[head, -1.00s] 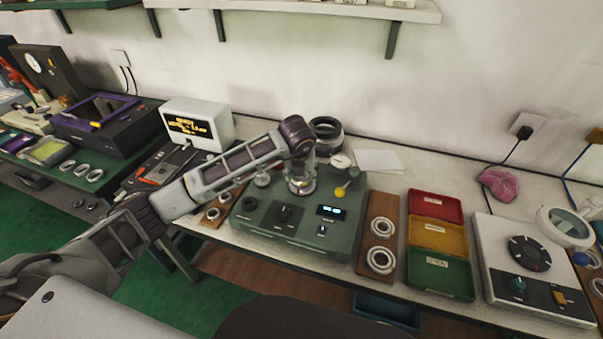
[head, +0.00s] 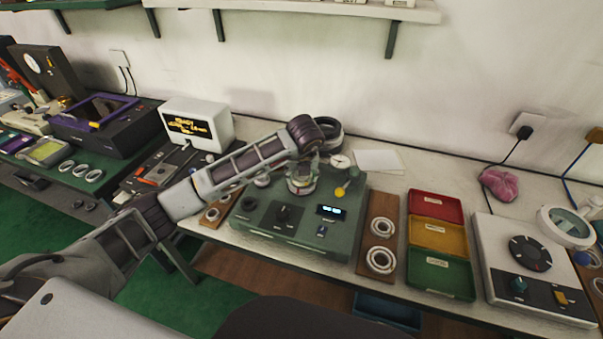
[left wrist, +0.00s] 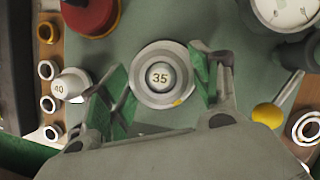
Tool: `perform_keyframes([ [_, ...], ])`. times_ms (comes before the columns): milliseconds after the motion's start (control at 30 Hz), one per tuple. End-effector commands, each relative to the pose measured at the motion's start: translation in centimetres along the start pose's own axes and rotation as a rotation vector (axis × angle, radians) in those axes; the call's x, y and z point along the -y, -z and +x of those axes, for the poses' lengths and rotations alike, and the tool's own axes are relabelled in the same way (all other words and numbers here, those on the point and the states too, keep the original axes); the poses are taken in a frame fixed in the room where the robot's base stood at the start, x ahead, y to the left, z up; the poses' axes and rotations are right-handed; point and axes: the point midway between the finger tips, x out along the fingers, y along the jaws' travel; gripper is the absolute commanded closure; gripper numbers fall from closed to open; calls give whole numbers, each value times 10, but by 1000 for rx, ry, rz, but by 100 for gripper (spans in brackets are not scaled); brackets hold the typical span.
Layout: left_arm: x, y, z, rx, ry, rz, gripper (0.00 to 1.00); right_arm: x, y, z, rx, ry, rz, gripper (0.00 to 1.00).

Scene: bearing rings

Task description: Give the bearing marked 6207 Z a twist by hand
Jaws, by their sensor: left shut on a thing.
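A pale metal bearing ring (left wrist: 146,88) sits around a post capped with a knob marked 35 (left wrist: 160,76) on the green test device (head: 268,222). No 6207 Z marking is readable on it; a small yellow spot shows on its lower right. My left gripper (left wrist: 165,84) reaches down from above, with its green-padded fingers on either side of the ring, shut on it. In the head view the left gripper (head: 302,187) stands over the device and mostly hides the ring. My right gripper is not in view.
A knob marked 40 (left wrist: 70,86), a yellow ball lever (head: 340,191) and a dial gauge (head: 340,161) stand close to the gripper. A wooden board with rings (head: 378,224) and red, yellow and green trays (head: 434,205) lie to the right.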

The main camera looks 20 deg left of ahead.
Motion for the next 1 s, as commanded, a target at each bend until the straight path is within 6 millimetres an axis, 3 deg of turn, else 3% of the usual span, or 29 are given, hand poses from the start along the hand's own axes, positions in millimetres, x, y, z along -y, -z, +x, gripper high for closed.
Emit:
perform_keyframes([
  [300, 1, 0, 0, 1, -57, -138, 72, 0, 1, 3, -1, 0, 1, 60],
  [567, 1, 0, 0, 1, -60, -147, 72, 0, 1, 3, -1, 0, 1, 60],
  [600, 1, 0, 0, 1, -60, -146, 32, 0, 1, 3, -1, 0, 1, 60],
  [767, 1, 0, 0, 1, -60, -146, 12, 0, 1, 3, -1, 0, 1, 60],
  [1000, 1, 0, 0, 1, -60, -146, 12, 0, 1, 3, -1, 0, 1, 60],
])
